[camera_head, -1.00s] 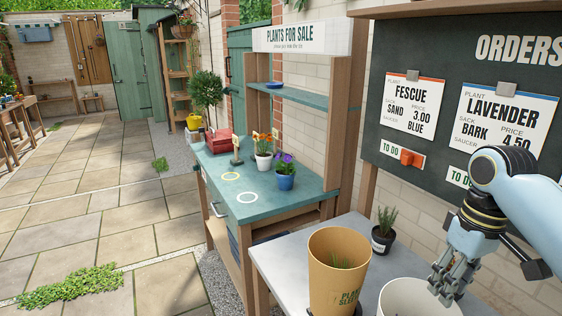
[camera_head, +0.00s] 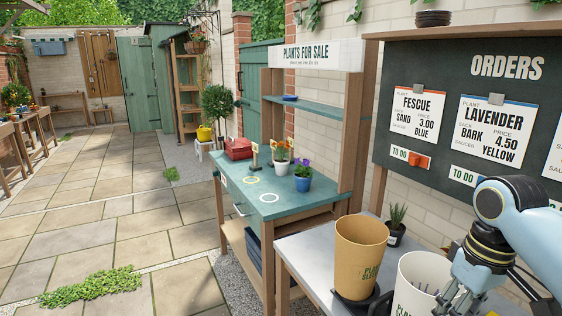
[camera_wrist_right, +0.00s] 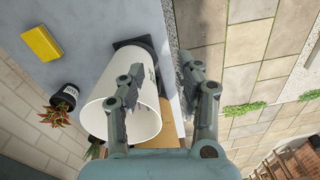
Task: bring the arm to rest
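My right arm (camera_head: 520,225) comes in from the right in the head view. Its gripper (camera_head: 447,300) hangs beside and over the right rim of a white container (camera_head: 418,295). In the right wrist view the gripper (camera_wrist_right: 160,72) has its fingers apart, with nothing seen clamped between them. One finger lies across the view of the white container (camera_wrist_right: 104,115), the other is clear of it. I cannot tell whether either touches it. My left gripper is not in view.
A tan plant sleeve container (camera_head: 359,250) stands left of the white one on the grey table (camera_head: 300,250). A dark potted plant (camera_head: 396,233) is behind. A yellow block (camera_wrist_right: 41,43) lies on the table. The orders board (camera_head: 450,85) rises behind my arm.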

